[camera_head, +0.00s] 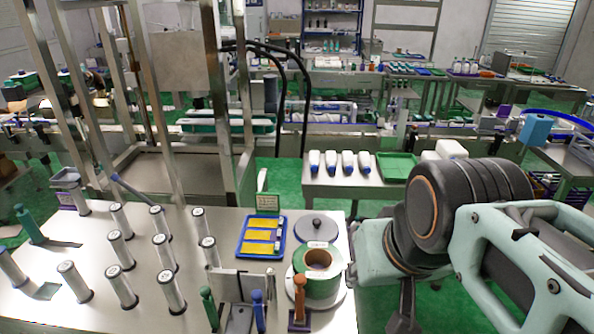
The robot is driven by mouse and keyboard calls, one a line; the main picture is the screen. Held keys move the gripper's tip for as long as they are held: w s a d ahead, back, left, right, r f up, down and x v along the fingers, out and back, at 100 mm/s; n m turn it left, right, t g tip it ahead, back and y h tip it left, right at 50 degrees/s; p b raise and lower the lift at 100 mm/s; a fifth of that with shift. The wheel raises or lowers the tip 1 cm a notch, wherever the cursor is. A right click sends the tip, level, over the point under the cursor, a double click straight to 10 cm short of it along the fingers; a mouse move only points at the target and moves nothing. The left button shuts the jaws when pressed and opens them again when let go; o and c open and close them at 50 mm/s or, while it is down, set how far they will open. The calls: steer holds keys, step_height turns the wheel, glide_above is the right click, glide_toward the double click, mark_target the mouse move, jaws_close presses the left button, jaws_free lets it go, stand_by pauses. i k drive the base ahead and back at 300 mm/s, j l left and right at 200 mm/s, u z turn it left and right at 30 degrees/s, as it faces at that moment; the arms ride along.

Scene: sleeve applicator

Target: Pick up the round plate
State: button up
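A grey round plate (317,228) with a dark knob at its centre lies flat on the right part of the near white table, close to the table's right edge. In front of it a green roll (320,285) with a brown core stands on a pale round base (338,301), mostly hidden by the roll. My arm reaches in from the right. What shows of my gripper (404,318) is a dark part at the bottom edge, right of the table and apart from the grey plate. Its fingers are not clear, so I cannot tell whether it is open.
A blue tray (239,238) with yellow pieces lies left of the plate. Several upright white cylinders (163,252) fill the table's left part. Coloured-handled tools (257,311) stand at the front. Behind, another table holds white bottles (347,163) and a green tray (397,167).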

mark_target(314, 226)
steer(key=k+u, duration=0.15)
steer(key=k, duration=0.45)
steer(key=u, duration=1.2)
steer(key=l+u, duration=0.15)
steer(key=u, duration=0.2)
steer(key=l+u, duration=0.3)
steer(key=l, duration=1.5)
steer(key=k+l+u, duration=0.15)
steer(key=k, duration=0.15)
steer(key=k+j+u, duration=0.1)
steer(key=j, duration=0.3)
steer(key=i+l, duration=0.1)
steer(key=l, duration=0.2)
steer(key=i+l+z, duration=0.15)
steer(key=l, duration=0.15)
steer(key=k, duration=0.05)
